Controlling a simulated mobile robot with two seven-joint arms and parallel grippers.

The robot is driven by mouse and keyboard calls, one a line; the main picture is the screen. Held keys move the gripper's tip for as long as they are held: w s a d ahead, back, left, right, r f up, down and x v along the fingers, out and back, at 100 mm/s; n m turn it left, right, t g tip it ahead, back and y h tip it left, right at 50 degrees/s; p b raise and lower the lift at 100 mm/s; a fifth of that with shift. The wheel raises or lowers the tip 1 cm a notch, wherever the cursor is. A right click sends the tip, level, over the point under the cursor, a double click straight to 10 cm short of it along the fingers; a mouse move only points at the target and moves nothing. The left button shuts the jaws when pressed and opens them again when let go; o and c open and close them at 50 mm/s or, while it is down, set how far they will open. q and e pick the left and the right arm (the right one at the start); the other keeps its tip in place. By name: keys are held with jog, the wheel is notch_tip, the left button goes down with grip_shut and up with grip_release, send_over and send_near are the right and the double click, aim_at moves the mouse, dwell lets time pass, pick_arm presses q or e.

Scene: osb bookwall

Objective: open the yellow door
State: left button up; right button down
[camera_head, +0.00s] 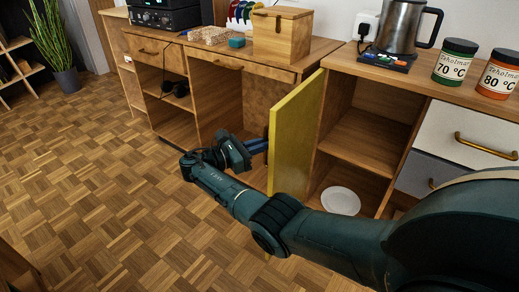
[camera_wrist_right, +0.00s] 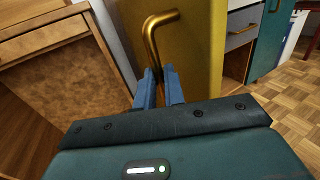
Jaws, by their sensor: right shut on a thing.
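The yellow door (camera_head: 296,140) stands swung out from the cabinet, well open, with the shelved compartment (camera_head: 362,143) behind it exposed on the right. In the right wrist view, the door (camera_wrist_right: 195,50) fills the upper middle and carries a bent brass handle (camera_wrist_right: 151,38). My right gripper (camera_head: 262,146) reaches the door's left face in the head view. Its blue fingers (camera_wrist_right: 159,88) are shut on the lower end of the handle in the wrist view. In the head view the handle is hidden by the fingers. My left gripper is in neither view.
A white plate (camera_head: 340,200) lies at the bottom of the open compartment. The counter bears a wooden box (camera_head: 281,35), a kettle (camera_head: 400,25) and two labelled jars (camera_head: 455,62). Drawers with brass handles (camera_head: 485,147) are at the right. Parquet floor (camera_head: 90,200) is clear at the left.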

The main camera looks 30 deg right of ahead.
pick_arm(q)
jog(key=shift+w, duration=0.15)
pick_arm(e)
jog(key=shift+w+d+r, duration=0.1)
jog(key=shift+w+d, duration=0.05)
jog(key=shift+d, duration=0.3)
jog(key=c, duration=1.7)
grip_release()
jog(key=shift+d, duration=0.1)
jog(key=shift+o, duration=1.1)
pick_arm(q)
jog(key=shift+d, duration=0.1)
pick_arm(e)
jog(key=shift+a, duration=0.25)
pick_arm(q)
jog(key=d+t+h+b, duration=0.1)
jog(key=b, duration=0.2)
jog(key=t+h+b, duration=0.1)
jog(key=b, duration=0.2)
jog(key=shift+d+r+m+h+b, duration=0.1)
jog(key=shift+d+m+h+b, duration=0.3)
pick_arm(e)
jog(key=a, duration=1.3)
jog(key=shift+w, duration=0.45)
